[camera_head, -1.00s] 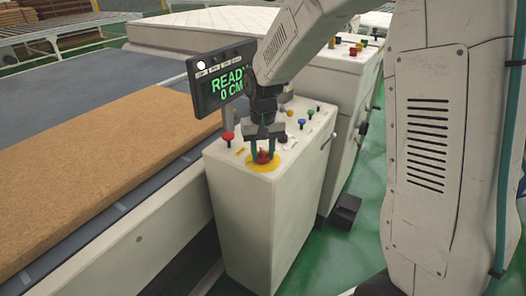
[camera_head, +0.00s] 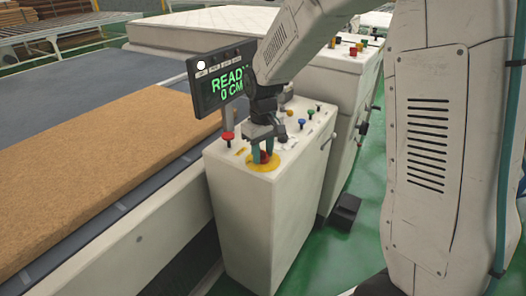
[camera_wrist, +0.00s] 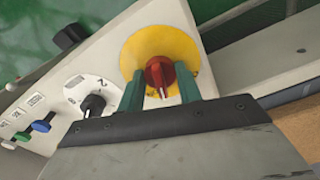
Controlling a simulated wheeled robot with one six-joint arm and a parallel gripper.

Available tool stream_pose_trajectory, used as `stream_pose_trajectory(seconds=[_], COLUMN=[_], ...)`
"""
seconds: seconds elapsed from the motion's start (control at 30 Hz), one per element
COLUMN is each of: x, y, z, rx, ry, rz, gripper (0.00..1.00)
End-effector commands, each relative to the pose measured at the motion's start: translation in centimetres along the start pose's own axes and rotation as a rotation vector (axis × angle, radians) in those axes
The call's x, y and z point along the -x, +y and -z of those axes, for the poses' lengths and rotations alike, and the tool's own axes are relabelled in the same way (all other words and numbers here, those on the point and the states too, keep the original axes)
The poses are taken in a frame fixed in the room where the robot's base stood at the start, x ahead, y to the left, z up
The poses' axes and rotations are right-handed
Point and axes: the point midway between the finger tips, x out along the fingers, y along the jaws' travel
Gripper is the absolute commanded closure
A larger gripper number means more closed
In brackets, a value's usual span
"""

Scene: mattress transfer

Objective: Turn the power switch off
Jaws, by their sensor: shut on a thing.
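The power switch is a red rotary knob (camera_wrist: 160,72) on a round yellow plate (camera_wrist: 150,45), on top of the white control cabinet. In the head view the knob (camera_head: 264,157) is partly hidden by my fingers, and the yellow plate (camera_head: 262,166) shows around it. My gripper (camera_head: 262,155) points down over the plate. In the wrist view its two green fingers (camera_wrist: 162,88) stand on either side of the red knob and are shut on it.
The white cabinet (camera_head: 260,215) also carries a red mushroom button (camera_head: 228,136), a black dial (camera_wrist: 94,105) and several coloured buttons. A display (camera_head: 222,80) reads READY 0 CM. A brown slab (camera_head: 100,170) lies on the conveyor at the left.

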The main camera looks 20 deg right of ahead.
Motion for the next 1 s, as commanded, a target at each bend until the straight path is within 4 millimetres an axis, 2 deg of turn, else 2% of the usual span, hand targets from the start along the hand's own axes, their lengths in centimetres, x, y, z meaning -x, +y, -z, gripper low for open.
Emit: stream_pose_trajectory(seconds=[0.7,1.0], x=[0.08,0.09], y=[0.04,0.05], z=[0.04,0.05], rx=[0.677,0.911], ry=[0.002,0.002], rz=[-0.001,-0.002], gripper=[0.88,0.88])
